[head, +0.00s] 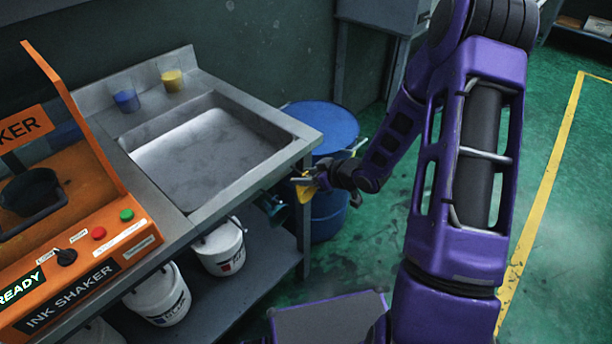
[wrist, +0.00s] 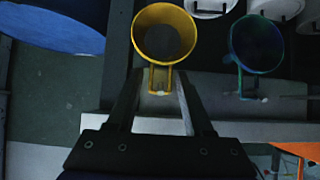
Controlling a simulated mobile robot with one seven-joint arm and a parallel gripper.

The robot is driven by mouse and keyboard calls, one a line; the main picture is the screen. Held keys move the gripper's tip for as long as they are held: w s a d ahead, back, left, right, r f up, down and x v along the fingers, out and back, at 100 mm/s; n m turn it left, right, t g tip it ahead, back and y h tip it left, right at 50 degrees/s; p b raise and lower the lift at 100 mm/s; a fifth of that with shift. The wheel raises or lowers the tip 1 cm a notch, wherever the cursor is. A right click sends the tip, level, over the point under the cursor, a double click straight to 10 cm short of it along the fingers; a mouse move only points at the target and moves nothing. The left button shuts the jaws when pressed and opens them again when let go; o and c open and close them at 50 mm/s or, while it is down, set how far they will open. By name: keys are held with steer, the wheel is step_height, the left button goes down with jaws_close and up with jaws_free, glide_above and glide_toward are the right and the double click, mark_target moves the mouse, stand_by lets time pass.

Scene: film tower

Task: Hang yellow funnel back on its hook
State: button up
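The yellow funnel (wrist: 136,38) shows at the top of the wrist view, its round mouth facing the camera and its handle pointing down the picture. My gripper (wrist: 158,75) is open, with one finger on each side of the handle and a visible gap on both sides. A small pale piece, apparently a hook, shows at the handle's end; the funnel seems to hang there. In the head view the yellow funnel (head: 305,192) is at the sink bench's right edge, partly covered by my gripper (head: 308,180).
A blue-green funnel (wrist: 257,45) hangs to the right of the yellow one. A blue drum (head: 325,125) stands close by, behind my gripper. The sink bench (head: 300,150) has white buckets (head: 220,250) on its lower shelf. An orange ink shaker (head: 90,270) stands left.

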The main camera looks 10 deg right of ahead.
steer(key=shift+o, duration=0.6)
steer(key=p+v, duration=0.4)
steer(key=v, duration=1.3)
steer(key=shift+r+p, duration=0.2)
steer(key=shift+p, duration=0.2)
